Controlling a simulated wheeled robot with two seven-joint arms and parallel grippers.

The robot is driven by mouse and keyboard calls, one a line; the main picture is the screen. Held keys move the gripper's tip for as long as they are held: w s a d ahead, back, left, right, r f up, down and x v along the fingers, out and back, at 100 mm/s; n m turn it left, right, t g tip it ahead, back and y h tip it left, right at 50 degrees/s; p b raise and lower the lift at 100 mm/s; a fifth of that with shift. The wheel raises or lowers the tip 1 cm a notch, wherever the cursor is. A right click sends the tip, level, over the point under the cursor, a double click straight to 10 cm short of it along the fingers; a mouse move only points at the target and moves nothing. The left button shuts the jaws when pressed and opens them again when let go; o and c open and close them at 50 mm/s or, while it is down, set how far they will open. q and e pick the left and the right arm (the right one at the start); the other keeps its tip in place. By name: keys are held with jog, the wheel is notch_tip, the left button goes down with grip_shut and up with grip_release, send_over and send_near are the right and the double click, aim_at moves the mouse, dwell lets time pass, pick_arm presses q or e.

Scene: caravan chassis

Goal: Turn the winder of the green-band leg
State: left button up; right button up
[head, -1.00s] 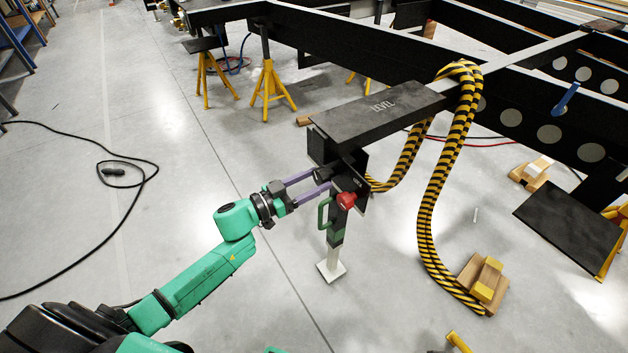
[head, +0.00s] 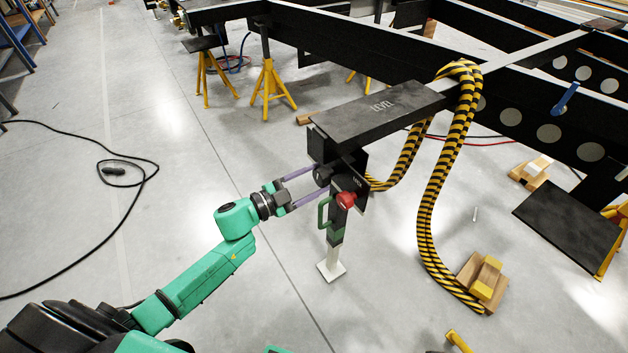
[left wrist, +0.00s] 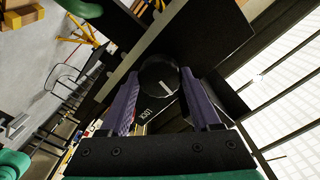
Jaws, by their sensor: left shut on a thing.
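The green-band leg (head: 337,235) stands upright on a pale square foot under the black frame end. It has a green loop handle (head: 324,212) on its left side and a red knob (head: 346,200) near the top. A round black knob, the winder (head: 322,176), sits at the leg's head. My left gripper (head: 320,179) is shut on it, one purple finger on each side. In the left wrist view the winder (left wrist: 159,78) shows a white mark on its face between the fingers, with a LOCK label (left wrist: 146,115) close by. My right gripper is not in view.
A black step marked LEVEL (head: 378,108) overhangs the leg. Yellow-black striped hoses (head: 430,210) hang to its right, down to wooden blocks (head: 484,277). Yellow stands (head: 268,90) are behind. A black cable (head: 140,190) lies on open floor at left.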

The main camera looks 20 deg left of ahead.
pick_arm(q)
jog(key=shift+f+m, duration=0.1)
jog(key=shift+m, duration=1.1)
jog(key=shift+m+b, duration=0.45)
jog(key=shift+m, duration=0.65)
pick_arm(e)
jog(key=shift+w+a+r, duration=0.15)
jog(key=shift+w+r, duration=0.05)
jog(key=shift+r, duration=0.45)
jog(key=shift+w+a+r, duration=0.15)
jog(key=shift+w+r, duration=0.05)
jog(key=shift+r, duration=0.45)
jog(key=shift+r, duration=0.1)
pick_arm(q)
jog(key=o, duration=1.4)
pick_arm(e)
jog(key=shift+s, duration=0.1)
